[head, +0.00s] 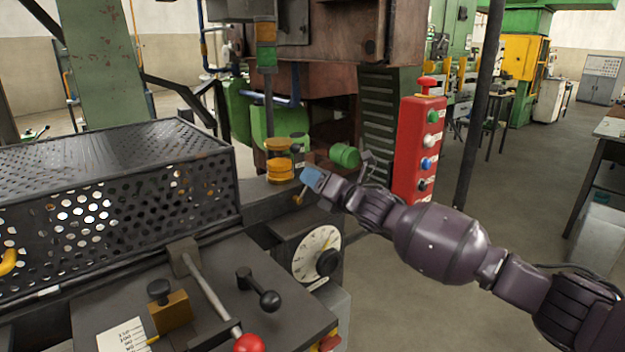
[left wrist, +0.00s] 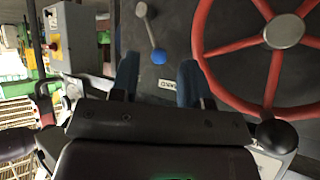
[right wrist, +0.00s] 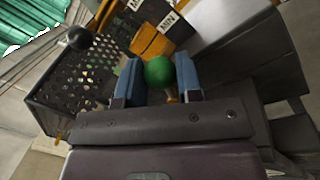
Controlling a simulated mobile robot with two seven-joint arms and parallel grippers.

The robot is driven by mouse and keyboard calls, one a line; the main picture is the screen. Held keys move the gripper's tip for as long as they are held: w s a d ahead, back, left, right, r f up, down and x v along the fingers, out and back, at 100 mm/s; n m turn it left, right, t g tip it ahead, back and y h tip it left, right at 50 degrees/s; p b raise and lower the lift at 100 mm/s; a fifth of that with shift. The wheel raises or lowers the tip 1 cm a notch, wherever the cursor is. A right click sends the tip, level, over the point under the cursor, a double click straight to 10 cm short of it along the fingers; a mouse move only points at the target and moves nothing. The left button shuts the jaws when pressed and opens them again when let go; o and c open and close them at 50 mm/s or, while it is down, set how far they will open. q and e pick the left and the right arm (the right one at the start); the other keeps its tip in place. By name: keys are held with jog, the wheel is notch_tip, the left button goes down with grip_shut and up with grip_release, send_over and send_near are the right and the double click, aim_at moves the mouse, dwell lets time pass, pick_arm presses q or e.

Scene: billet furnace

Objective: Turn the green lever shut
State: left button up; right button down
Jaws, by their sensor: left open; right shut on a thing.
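The green lever's round green knob (right wrist: 159,72) shows in the right wrist view, between the two blue fingers of my right gripper (right wrist: 158,82). The gripper is shut on the knob, and a short piece of brass-coloured stem shows just below it. In the head view my right gripper (head: 312,179) reaches in from the right to the machine's side, above the white dial; it hides the knob, and a bit of brass stem (head: 300,197) shows beneath. My left gripper (left wrist: 160,82) is open and empty in the left wrist view, over a dark panel.
A perforated guard (head: 120,200) stands left of my right gripper, and a red button box (head: 418,150) behind it. A white dial (head: 317,253), a black-knobbed lever (head: 265,291) and a red-knobbed lever (head: 249,343) are nearer. A red handwheel (left wrist: 207,50) and blue-knobbed lever (left wrist: 158,56) are near my left gripper.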

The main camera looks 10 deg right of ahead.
jog(key=shift+f, duration=0.15)
jog(key=c, duration=0.8)
grip_release()
jog(key=shift+s+d, duration=0.1)
jog(key=p+v, duration=0.1)
jog(key=v, duration=0.9)
jog(key=shift+s+d+p, duration=0.15)
jog(key=shift+s+p, duration=0.1)
jog(key=shift+p, duration=0.05)
jog(key=shift+c, duration=0.3)
